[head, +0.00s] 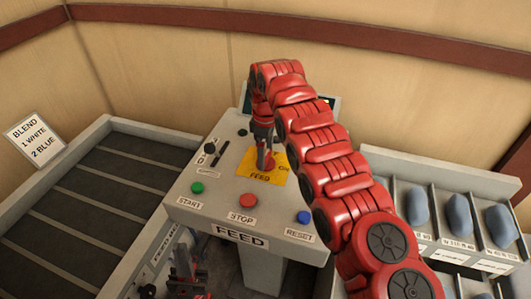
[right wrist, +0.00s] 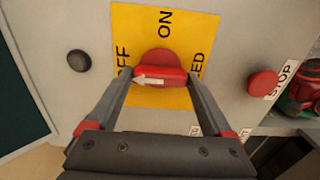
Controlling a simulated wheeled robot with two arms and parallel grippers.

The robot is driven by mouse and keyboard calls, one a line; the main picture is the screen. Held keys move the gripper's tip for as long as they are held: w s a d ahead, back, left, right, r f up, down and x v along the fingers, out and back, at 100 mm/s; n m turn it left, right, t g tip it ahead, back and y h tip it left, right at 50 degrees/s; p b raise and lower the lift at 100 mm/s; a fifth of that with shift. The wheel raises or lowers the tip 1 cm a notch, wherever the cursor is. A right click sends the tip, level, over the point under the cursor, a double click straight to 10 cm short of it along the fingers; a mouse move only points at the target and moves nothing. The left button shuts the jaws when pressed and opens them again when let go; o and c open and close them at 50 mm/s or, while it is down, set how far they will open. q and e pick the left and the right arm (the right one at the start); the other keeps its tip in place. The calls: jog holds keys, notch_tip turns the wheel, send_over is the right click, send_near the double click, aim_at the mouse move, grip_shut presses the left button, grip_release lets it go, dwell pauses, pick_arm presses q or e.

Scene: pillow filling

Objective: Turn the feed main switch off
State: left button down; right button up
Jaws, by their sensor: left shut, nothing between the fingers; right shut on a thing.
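The feed main switch is a red rotary knob (right wrist: 160,67) on a yellow plate (right wrist: 185,97) marked OFF, ON and FEED. Its handle lies crosswise in the right wrist view, and its white arrow points left, at OFF. In the head view the plate (head: 262,179) is on the grey console, partly hidden by my right arm. My right gripper (head: 265,160) is shut on the knob, with a finger at each end of the handle in the right wrist view (right wrist: 159,77). My left gripper (head: 186,270) is low in front of the console, shut and empty.
The console (head: 215,208) carries a green START button (head: 197,187), a red STOP button (head: 247,195) and a blue RESET button (head: 303,217). A slatted conveyor (head: 85,215) is at left. Bins with blue pillows (head: 459,214) stand at right.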

aim_at(266, 155)
jog(key=o, duration=1.1)
jog(key=shift+o, duration=0.2)
jog(key=shift+r, duration=0.15)
jog(key=shift+r, duration=0.35)
notch_tip(266, 155, up, 2)
jog(key=shift+a+r, duration=0.15)
notch_tip(266, 155, up, 14)
jog(key=p, duration=1.4)
